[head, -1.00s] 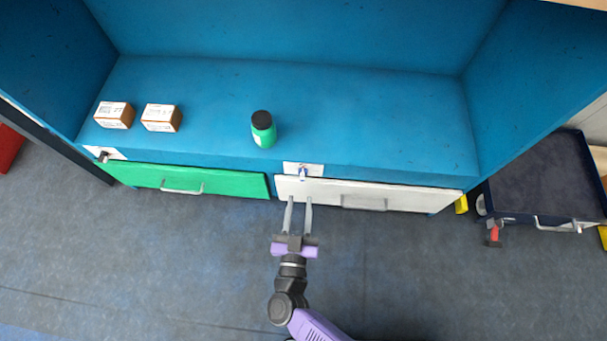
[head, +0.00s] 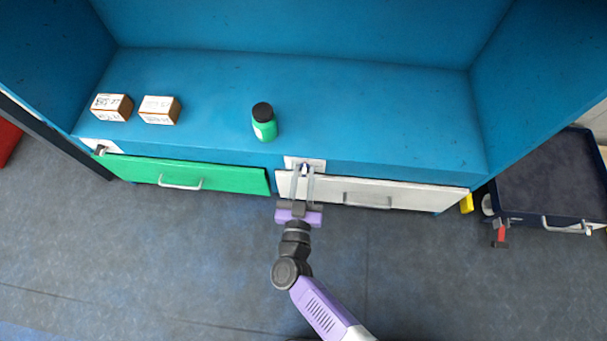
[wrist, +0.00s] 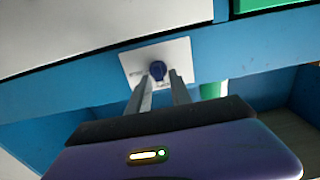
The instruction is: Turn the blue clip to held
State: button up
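The blue clip (wrist: 158,70) is a small dark blue knob on a white plate (wrist: 182,50), in the middle of the wrist view. In the head view the white plate (head: 317,165) sits on the blue front edge above the white drawer, and the clip (head: 304,168) shows between the fingertips. My gripper (head: 303,174) is open, its two fingers reaching up to the plate, one on each side of the clip. In the wrist view the gripper (wrist: 161,80) has a gap between its fingers with the clip in it. Contact cannot be told.
A white drawer (head: 420,196) and a green drawer (head: 225,178) are below the shelf. A green bottle (head: 264,128) and two boxes (head: 112,107) (head: 160,110) stand on the blue shelf (head: 375,110). A dark cart (head: 545,180) stands at the right. Open floor lies in front.

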grip_shut()
jog(key=m, duration=0.6)
jog(key=d+m+b, duration=0.1)
jog(key=m, duration=0.2)
jog(key=shift+f, duration=0.3)
jog(key=shift+s+d+f+m+b, duration=0.15)
jog(key=shift+m+b, duration=0.8)
jog(key=shift+m, duration=1.3)
jog(key=shift+w+a+f+m+b, duration=0.2)
jog(key=shift+m+b, duration=0.7)
jog(key=shift+m, duration=1.35)
